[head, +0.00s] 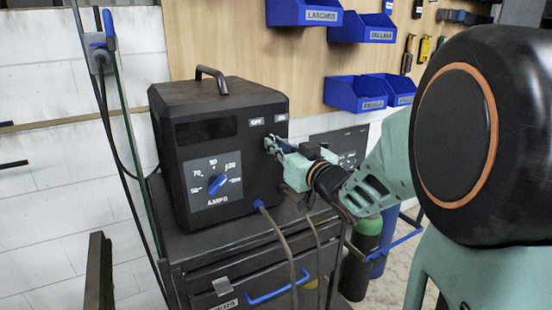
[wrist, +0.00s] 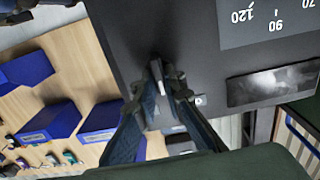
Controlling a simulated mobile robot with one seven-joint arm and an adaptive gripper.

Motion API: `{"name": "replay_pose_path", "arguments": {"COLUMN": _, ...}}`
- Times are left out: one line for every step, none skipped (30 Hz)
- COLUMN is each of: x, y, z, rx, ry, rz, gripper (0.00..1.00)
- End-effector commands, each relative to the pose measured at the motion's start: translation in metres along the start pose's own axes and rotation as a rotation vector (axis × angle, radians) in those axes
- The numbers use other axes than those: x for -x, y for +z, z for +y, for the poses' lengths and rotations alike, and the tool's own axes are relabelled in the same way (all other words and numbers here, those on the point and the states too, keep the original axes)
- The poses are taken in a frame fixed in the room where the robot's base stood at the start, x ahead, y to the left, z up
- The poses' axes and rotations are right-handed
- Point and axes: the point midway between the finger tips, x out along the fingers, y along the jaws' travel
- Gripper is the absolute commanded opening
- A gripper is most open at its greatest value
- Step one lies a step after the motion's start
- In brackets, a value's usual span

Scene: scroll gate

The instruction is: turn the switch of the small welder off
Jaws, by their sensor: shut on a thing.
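The small welder (head: 177,160) is a black box with a top handle, standing on a dark cabinet. It also shows upside down in the wrist view (wrist: 190,62). Its front has an OFF label (head: 257,122) on the left and an ON label (head: 281,117) on the right. My gripper (head: 272,146) is at the front panel just below these labels. In the wrist view my gripper (wrist: 160,88) is shut on the small grey switch (wrist: 157,72), between its fingertips. The fingers mostly hide the switch in the head view, so I cannot tell its setting.
A blue AMPS knob (head: 217,184) sits lower left on the panel, with a cable plugged in below it. The cabinet (head: 240,267) has a blue drawer handle. Blue bins (head: 355,95) hang on the wooden wall behind. Gas cylinders (head: 362,255) stand right of the cabinet.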

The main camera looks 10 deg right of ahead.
Motion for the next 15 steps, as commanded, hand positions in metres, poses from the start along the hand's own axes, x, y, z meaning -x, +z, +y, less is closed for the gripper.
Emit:
{"name": "replay_pose_path", "arguments": {"x": 0.0001, "y": 0.0054, "z": -0.0005, "rx": 0.048, "ry": 0.0, "rz": 0.002, "gripper": 0.0}}
{"name": "replay_pose_path", "arguments": {"x": 0.0001, "y": 0.0053, "z": -0.0006, "rx": 0.077, "ry": 0.0, "rz": 0.002, "gripper": 0.0}}
{"name": "replay_pose_path", "arguments": {"x": 0.0002, "y": 0.0047, "z": -0.0006, "rx": 0.115, "ry": 0.0, "rz": 0.003, "gripper": 0.0}}
{"name": "replay_pose_path", "arguments": {"x": 0.0002, "y": 0.0047, "z": -0.0006, "rx": 0.143, "ry": 0.001, "rz": 0.003, "gripper": 0.0}}
{"name": "replay_pose_path", "arguments": {"x": 0.0001, "y": 0.0049, "z": -0.0008, "rx": 0.172, "ry": 0.001, "rz": 0.003, "gripper": 0.0}}
{"name": "replay_pose_path", "arguments": {"x": 0.0001, "y": 0.0051, "z": -0.0015, "rx": 0.209, "ry": 0.0, "rz": 0.002, "gripper": 0.0}}
{"name": "replay_pose_path", "arguments": {"x": 0.0001, "y": 0.0051, "z": -0.0019, "rx": 0.237, "ry": -0.001, "rz": 0.002, "gripper": 0.0}}
{"name": "replay_pose_path", "arguments": {"x": 0.0001, "y": 0.0049, "z": -0.002, "rx": 0.265, "ry": 0.0, "rz": 0.002, "gripper": 0.0}}
{"name": "replay_pose_path", "arguments": {"x": 0.0, "y": 0.0045, "z": -0.0022, "rx": 0.301, "ry": 0.0, "rz": 0.003, "gripper": 0.0}}
{"name": "replay_pose_path", "arguments": {"x": 0.0, "y": 0.0045, "z": -0.0023, "rx": 0.328, "ry": 0.0, "rz": 0.003, "gripper": 0.0}}
{"name": "replay_pose_path", "arguments": {"x": 0.0, "y": 0.0046, "z": -0.0024, "rx": 0.354, "ry": 0.0, "rz": 0.002, "gripper": 0.0}}
{"name": "replay_pose_path", "arguments": {"x": 0.0001, "y": 0.0049, "z": -0.0022, "rx": 0.387, "ry": 0.0, "rz": 0.001, "gripper": 0.0}}
{"name": "replay_pose_path", "arguments": {"x": 0.0002, "y": 0.0047, "z": -0.0022, "rx": 0.412, "ry": 0.001, "rz": 0.001, "gripper": 0.0}}
{"name": "replay_pose_path", "arguments": {"x": 0.0003, "y": 0.0043, "z": -0.0023, "rx": 0.435, "ry": 0.001, "rz": 0.002, "gripper": 0.0}}
{"name": "replay_pose_path", "arguments": {"x": 0.0002, "y": 0.004, "z": -0.0025, "rx": 0.465, "ry": 0.001, "rz": 0.002, "gripper": 0.0}}
